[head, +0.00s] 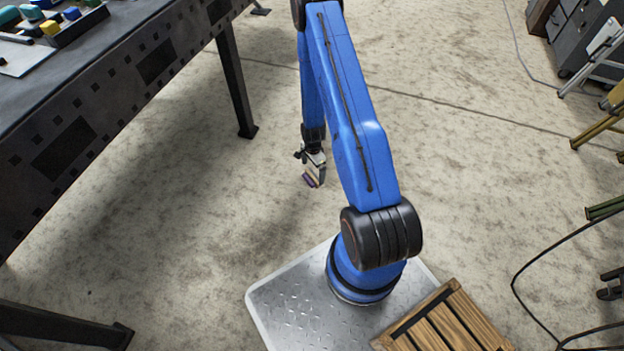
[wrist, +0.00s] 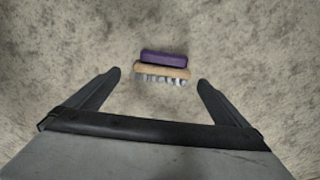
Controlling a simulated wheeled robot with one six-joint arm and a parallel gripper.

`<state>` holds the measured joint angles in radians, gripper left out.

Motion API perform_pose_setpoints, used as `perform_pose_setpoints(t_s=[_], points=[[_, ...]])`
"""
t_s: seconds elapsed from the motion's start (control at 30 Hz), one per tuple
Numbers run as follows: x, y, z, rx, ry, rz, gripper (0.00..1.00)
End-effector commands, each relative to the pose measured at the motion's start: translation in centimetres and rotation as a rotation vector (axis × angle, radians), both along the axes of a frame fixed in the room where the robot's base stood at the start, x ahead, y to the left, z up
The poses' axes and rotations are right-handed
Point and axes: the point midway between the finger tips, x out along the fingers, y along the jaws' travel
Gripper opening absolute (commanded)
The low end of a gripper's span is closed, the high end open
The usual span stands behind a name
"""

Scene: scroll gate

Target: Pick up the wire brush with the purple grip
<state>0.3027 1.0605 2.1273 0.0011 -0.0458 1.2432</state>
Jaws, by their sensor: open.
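The wire brush (head: 310,180) with the purple grip lies on the concrete floor, partly hidden by my gripper in the head view. In the wrist view the brush (wrist: 164,66) shows a purple grip, a tan wooden body and grey bristles along the near side. My gripper (head: 317,172) is low over the floor at the brush. In the wrist view my gripper (wrist: 158,77) is open and empty, with one finger to each side of the brush. Neither finger appears to touch it. The height left between fingers and brush is hard to tell.
A dark metal workbench (head: 120,75) with several coloured items on top stands at the left; its leg (head: 236,85) reaches the floor. A wooden crate (head: 445,322) is at the bottom right. Ladders and a black cable (head: 530,262) are at the right. Floor around the brush is clear.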

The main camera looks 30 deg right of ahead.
Motion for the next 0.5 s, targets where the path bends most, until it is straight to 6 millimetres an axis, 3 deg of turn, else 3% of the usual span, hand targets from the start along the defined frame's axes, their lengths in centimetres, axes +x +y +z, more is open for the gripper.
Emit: perform_pose_setpoints(t_s=[0.33, 0.5], points=[[0.1, 0.1, -1.6, 0.0, 0.0, 0.0, 1.0], [0.2, 0.5, -3.5, 0.0, 0.001, 0.0, 1.0]])
